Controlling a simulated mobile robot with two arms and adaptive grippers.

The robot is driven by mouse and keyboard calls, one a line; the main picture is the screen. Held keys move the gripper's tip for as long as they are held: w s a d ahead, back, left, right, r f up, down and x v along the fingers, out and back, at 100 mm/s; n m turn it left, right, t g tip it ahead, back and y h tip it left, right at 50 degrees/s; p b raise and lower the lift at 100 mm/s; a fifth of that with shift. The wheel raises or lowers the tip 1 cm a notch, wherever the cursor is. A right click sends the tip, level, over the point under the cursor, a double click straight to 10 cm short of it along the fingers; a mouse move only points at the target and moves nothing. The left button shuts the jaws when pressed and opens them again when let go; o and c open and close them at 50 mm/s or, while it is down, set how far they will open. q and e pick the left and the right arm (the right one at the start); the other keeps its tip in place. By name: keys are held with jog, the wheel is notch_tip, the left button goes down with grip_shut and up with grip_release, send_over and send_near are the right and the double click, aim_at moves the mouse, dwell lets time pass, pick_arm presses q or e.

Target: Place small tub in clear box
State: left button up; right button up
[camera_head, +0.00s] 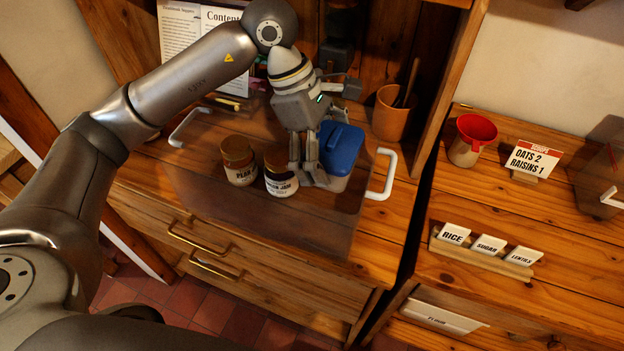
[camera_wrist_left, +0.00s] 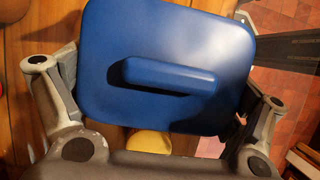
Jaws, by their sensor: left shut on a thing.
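The small tub (camera_head: 341,150) has a blue lid with a raised handle and a pale body. The clear box (camera_head: 270,225) is see-through with white handles and stands on the wooden counter. My left gripper (camera_head: 312,180) points down and is shut on the tub. The tub appears within the right part of the box outline; whether it touches the bottom I cannot tell. In the left wrist view the blue lid (camera_wrist_left: 165,65) fills the middle, with a finger on either side. My right gripper is not in view.
Two labelled jars, a left one (camera_head: 238,162) and a jam jar (camera_head: 280,182), stand in the box beside my gripper. An orange-brown cup (camera_head: 391,113) stands behind. A red-topped cup (camera_head: 470,140) and label cards (camera_head: 483,246) are on the right shelf.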

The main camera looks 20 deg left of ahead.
pick_arm(q)
notch_tip(320, 180, down, 7)
jog(key=shift+r+p, duration=0.15)
jog(key=shift+p, duration=0.4)
jog(key=shift+f+b, duration=0.65)
jog(key=shift+b, duration=0.25)
jog(key=shift+s, duration=0.15)
